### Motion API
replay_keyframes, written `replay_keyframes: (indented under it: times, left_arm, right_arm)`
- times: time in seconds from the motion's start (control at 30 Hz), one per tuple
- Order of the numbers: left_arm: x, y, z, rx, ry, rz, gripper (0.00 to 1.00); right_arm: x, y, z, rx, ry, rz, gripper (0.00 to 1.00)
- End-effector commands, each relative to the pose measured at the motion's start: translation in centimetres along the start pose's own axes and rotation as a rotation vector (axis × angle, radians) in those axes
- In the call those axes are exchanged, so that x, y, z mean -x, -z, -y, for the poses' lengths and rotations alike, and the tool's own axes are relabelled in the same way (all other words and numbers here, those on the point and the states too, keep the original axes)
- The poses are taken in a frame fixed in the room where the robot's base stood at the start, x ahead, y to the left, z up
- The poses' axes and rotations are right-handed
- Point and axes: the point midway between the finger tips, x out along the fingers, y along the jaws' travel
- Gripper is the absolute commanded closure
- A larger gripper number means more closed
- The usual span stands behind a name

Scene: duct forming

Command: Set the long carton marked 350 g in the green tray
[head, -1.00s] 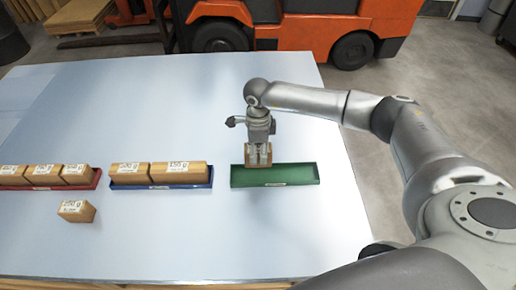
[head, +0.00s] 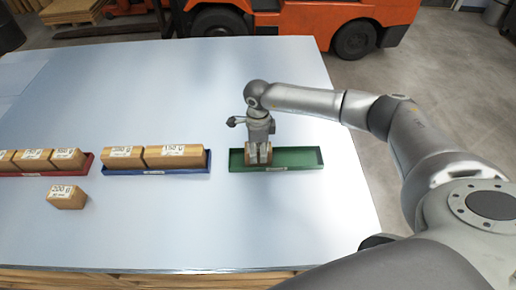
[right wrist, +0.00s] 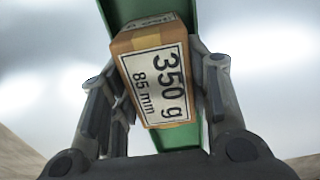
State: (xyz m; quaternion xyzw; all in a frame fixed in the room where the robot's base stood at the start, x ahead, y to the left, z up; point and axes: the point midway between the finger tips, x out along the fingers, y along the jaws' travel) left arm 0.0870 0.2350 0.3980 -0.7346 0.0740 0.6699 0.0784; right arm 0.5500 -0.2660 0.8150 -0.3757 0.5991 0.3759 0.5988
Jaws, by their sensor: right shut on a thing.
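The carton marked 350 g, 85 mm (right wrist: 158,82) is brown with a white label and sits between the fingers of my right gripper (right wrist: 160,100) in the right wrist view. In the head view my right gripper (head: 258,158) points down over the left-middle part of the green tray (head: 302,157), shut on the carton. The carton is mostly hidden there by the fingers and appears low within the tray's outline; I cannot tell whether it touches the floor. The green tray (right wrist: 122,10) also runs behind the carton in the wrist view. My left gripper is not in view.
A blue tray (head: 150,171) with two cartons stands left of the green tray. A red tray (head: 70,172) with several cartons is further left. A loose carton (head: 68,197) marked 200 g lies in front of it. The table (head: 190,85) is clear behind the trays.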

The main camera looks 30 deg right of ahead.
Motion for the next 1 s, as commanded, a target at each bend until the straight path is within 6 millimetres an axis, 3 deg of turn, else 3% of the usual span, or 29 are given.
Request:
replay_keyframes:
  times: [0.27, 0.3, 0.47, 0.8, 1.0]
  left_arm:
    - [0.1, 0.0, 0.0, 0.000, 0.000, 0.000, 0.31]
    - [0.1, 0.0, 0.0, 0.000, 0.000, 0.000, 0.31]
    - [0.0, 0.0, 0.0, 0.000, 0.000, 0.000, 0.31]
    - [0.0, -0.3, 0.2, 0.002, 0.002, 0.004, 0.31]
    - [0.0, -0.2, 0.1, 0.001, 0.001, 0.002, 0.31]
  right_arm:
    - [0.1, -0.1, 0.0, 0.000, 0.001, 0.001, 0.94]
    - [0.1, -0.1, 0.0, 0.000, 0.001, 0.001, 0.51]
    - [0.1, 0.0, 0.0, 0.000, 0.001, 0.001, 0.31]
    - [0.1, 0.0, 0.0, 0.000, -0.001, 0.000, 0.31]
    - [2.6, -0.1, 0.1, 0.002, 0.003, 0.003, 0.31]
